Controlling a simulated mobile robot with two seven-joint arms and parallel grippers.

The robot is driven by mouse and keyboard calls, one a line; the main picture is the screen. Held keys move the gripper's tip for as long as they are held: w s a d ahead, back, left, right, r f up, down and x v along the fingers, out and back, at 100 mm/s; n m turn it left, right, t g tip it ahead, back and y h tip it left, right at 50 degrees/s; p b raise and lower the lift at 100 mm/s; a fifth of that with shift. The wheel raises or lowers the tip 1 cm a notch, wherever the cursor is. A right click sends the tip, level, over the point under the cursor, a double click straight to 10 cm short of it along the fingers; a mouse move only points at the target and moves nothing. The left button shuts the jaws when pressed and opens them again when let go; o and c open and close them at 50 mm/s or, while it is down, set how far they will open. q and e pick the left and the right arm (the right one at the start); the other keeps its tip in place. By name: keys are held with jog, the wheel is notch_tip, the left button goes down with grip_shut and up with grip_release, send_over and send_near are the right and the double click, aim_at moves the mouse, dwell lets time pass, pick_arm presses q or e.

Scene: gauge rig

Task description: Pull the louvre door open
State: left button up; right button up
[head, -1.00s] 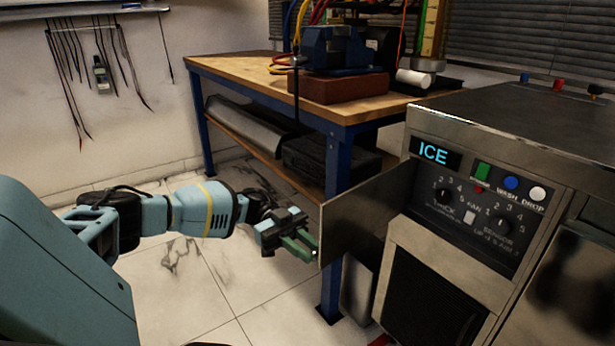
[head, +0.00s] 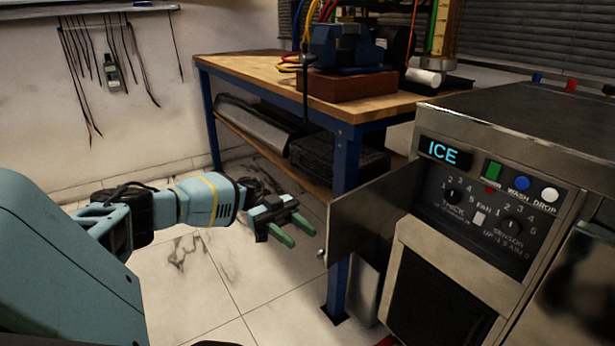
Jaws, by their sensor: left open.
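The louvre door (head: 372,222) is a thin metal panel standing swung out to the left from the front of the ice machine (head: 490,190). No slats show on the face I see. A small round knob (head: 321,252) sits by its free edge. My left gripper (head: 301,236) is open and empty, its two green fingers pointing right towards the door's free edge. In the picture the fingertips lie just left of the knob, with a gap between. My right gripper is not in view.
A workbench (head: 262,75) with blue legs stands behind the door; one leg (head: 341,220) shows close behind its free edge. The machine's control panel (head: 490,215) is at right, above a dark framed opening (head: 436,305). Tiled floor (head: 215,290) is clear at lower left.

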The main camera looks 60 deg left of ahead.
pick_arm(q)
jog(key=shift+s+a, duration=0.15)
jog(key=shift+a, duration=0.95)
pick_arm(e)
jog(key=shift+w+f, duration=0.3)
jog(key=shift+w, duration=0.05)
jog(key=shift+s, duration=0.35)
